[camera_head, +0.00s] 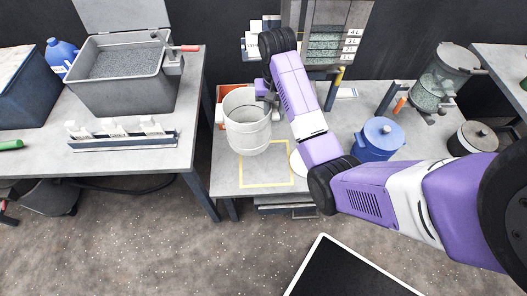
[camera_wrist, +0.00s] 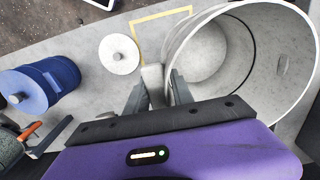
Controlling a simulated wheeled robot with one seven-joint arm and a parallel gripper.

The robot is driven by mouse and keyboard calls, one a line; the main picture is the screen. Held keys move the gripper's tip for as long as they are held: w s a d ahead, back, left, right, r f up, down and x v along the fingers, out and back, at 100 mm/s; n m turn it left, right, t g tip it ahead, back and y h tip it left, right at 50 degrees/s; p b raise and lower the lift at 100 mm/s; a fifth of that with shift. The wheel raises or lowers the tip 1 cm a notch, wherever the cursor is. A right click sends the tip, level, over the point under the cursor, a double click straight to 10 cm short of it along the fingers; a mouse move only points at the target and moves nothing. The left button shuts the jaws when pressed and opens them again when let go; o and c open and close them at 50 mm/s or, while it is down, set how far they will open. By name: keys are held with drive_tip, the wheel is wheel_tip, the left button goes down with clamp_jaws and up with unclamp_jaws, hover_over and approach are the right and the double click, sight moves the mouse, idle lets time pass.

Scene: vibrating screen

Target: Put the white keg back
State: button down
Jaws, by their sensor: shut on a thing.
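The white keg (camera_head: 248,132) is open-topped and roughly upright at the back of the middle table, overlapping the far part of a yellow outlined square (camera_head: 266,184) in the head view. I cannot tell whether its base touches the table. My gripper (camera_head: 268,92) is at the keg's upper right side. In the wrist view, my gripper (camera_wrist: 156,88) is shut on a small light piece at the side of the keg (camera_wrist: 290,75), whose empty inside shows. The yellow outline (camera_wrist: 165,16) shows beyond the fingers. A round white lid with a knob (camera_wrist: 119,54) lies beside the square.
A blue pot (camera_head: 379,140) and a dark lidded pot (camera_head: 473,138) stand on the right. An orange-red bin (camera_head: 221,104) is behind the keg. The sieve machine (camera_head: 330,45) stands at the back. Most of the yellow square's front is clear.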

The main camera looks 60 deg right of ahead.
wheel_tip(320, 180, down, 18)
drive_tip(key=b, duration=0.3)
drive_tip(key=shift+f, duration=0.15)
idle(0.4)
drive_tip(key=c, duration=1.1)
unclamp_jaws()
wheel_tip(320, 180, up, 12)
drive_tip(key=shift+w, duration=0.1)
